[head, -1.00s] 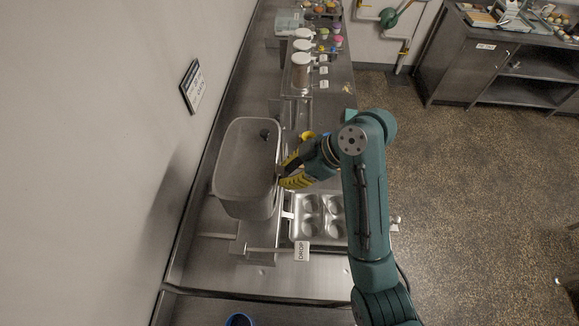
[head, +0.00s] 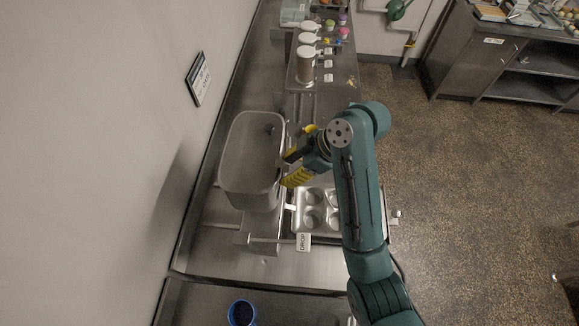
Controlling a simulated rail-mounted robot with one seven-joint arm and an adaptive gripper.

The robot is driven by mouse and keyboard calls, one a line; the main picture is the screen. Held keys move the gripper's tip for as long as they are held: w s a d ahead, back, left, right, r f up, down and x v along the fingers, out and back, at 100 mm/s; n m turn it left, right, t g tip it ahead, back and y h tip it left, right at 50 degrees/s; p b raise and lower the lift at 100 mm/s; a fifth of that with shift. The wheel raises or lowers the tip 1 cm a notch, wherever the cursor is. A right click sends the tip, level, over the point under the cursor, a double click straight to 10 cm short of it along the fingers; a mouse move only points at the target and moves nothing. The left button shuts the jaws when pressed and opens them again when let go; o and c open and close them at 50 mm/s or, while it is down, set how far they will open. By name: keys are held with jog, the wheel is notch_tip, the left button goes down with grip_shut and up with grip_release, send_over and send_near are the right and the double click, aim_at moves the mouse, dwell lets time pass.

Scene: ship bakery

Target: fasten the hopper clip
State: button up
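The grey hopper (head: 252,160) is an open-topped bin standing on a metal frame on the steel counter, left of my arm. A small dark part shows inside it near the far right corner. My gripper (head: 287,169), with yellow and black fingers, is at the hopper's right side wall. One finger is nearer the far end and one nearer the front, with a gap between them. A small part at the hopper's wall lies by the fingertips, too small to make out. I cannot tell whether that part is the clip or whether the fingers touch it.
A muffin tin (head: 314,222) sits right of the hopper, partly under my arm. White-topped dispensers (head: 306,62) stand farther back. A blue cup (head: 242,313) is at the front. A wall sign (head: 198,79) hangs left.

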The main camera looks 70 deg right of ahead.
jog(key=v, duration=0.7)
jog(key=shift+s+r, duration=0.15)
jog(key=shift+r, duration=0.05)
dwell(0.7)
